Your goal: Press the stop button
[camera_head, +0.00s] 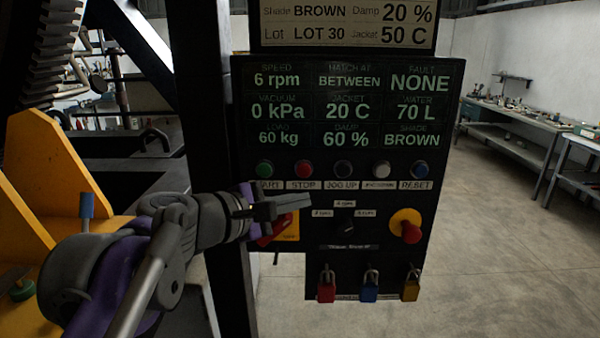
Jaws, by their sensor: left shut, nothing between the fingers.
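The stop button (305,168) is a round red button on the dark control panel (440,170), in the row under the display. The label under it reads STOP. My left gripper (298,205) is in front of the panel, below and slightly left of the stop button, pointing right. Its fingers are shut and empty, and apart from the button in the picture. The gripper hides part of the START label, and I cannot tell how far it is from the panel face. My right gripper is out of view.
Beside the stop button are a green start button (264,168) and a dark jog button (343,168). Below are a selector knob (344,229), a red emergency knob (410,232) and padlocks (369,287). A partly hidden red handle (272,231) sits behind my gripper. The display (346,106) reads 6 rpm.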

